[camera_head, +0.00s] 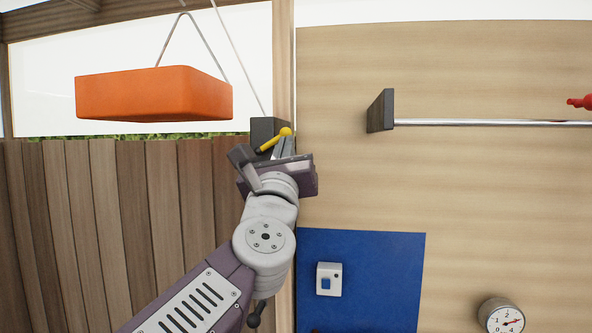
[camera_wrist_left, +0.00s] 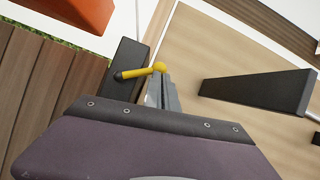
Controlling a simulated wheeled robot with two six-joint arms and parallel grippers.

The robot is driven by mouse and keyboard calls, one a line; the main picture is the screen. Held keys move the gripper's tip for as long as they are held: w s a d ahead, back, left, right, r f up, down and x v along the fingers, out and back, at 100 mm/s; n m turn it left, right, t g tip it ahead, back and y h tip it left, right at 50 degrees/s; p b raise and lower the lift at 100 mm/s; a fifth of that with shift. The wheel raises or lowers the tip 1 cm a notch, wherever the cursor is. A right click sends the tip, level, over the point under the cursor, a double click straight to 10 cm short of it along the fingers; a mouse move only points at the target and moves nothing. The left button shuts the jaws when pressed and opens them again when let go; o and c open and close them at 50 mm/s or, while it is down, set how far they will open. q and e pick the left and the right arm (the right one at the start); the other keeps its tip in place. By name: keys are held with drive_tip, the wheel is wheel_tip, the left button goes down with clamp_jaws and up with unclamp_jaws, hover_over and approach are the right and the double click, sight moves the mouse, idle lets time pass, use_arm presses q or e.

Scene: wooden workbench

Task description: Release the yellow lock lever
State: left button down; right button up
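The yellow lock lever (camera_head: 271,139) sits on a dark block (camera_head: 263,127) fixed to the wooden post, below the hanging orange block. It has a round knob at its right end and slants up toward it. In the left wrist view, the lever (camera_wrist_left: 138,71) lies across the dark block (camera_wrist_left: 125,56), its knob right at my fingertips. My left gripper (camera_head: 284,143) is just below the knob, with its grey fingers together; they also show in the left wrist view (camera_wrist_left: 161,80). I cannot tell whether they touch the knob. My right gripper is out of view.
An orange block (camera_head: 150,93) hangs on cords at the upper left, above a plank fence (camera_head: 120,200). A metal rod (camera_head: 480,123) with a dark bracket (camera_head: 381,110) is on the right. A blue panel (camera_head: 385,280) bears a white switch box (camera_head: 329,279). A dial gauge (camera_head: 503,316) is at the lower right.

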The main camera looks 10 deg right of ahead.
use_arm(q)
drive_tip(key=n+y, duration=0.1)
drive_tip(key=r+n+y, duration=0.1)
drive_tip(key=n, duration=0.1)
drive_tip(key=a+n+p, duration=0.1)
drive_tip(key=shift+w+r+n+y, duration=0.15)
drive_tip(key=shift+r+n+y, duration=0.15)
drive_tip(key=shift+y, duration=0.1)
drive_tip(key=shift+a+r+n+y, duration=0.25)
drive_tip(key=shift+n+y, duration=0.35)
drive_tip(key=shift+n, duration=0.3)
drive_tip(key=shift+w+a+r+p, duration=0.15)
drive_tip(key=shift+a+r+p, duration=0.2)
drive_tip(key=shift+a+r, duration=0.25)
drive_tip(key=shift+r, duration=0.1)
